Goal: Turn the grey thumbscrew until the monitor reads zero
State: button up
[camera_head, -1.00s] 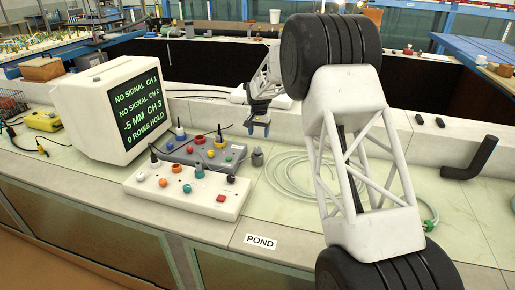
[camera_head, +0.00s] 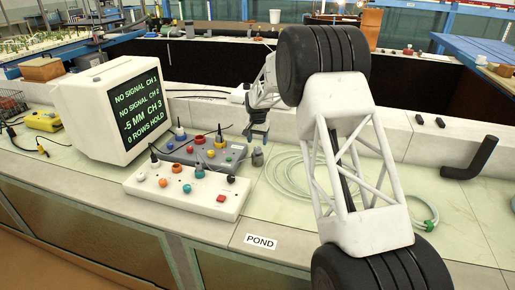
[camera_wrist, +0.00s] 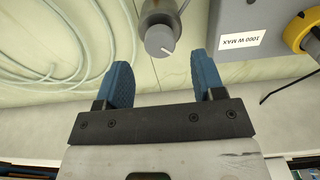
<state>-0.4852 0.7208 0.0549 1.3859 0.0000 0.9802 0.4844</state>
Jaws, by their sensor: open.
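The grey thumbscrew (camera_head: 257,158) stands on the pale bench top, just right of the grey control box. In the wrist view the thumbscrew (camera_wrist: 160,40) is a round grey knob with a white line on its face, beyond the gap between the fingertips. My gripper (camera_head: 257,138) is open and empty, just above and behind the thumbscrew in the head view. Its blue fingers also show in the wrist view (camera_wrist: 164,84), apart from the knob. The monitor (camera_head: 108,110) shows green text: no signal on CH 1 and CH 2, -5 MM on CH 3, and 0 ROWS HOLD.
The grey control box (camera_head: 205,150) and a white control box (camera_head: 160,192) with several coloured knobs stand left of the thumbscrew. A coiled clear hose (camera_head: 285,185) lies to its right. A black bent pipe (camera_head: 478,162) lies farther right. A POND label (camera_head: 260,242) marks the front edge.

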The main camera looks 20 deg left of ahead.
aim_at(257, 148)
jog(key=shift+f, duration=2.2)
jog(key=c, duration=0.9)
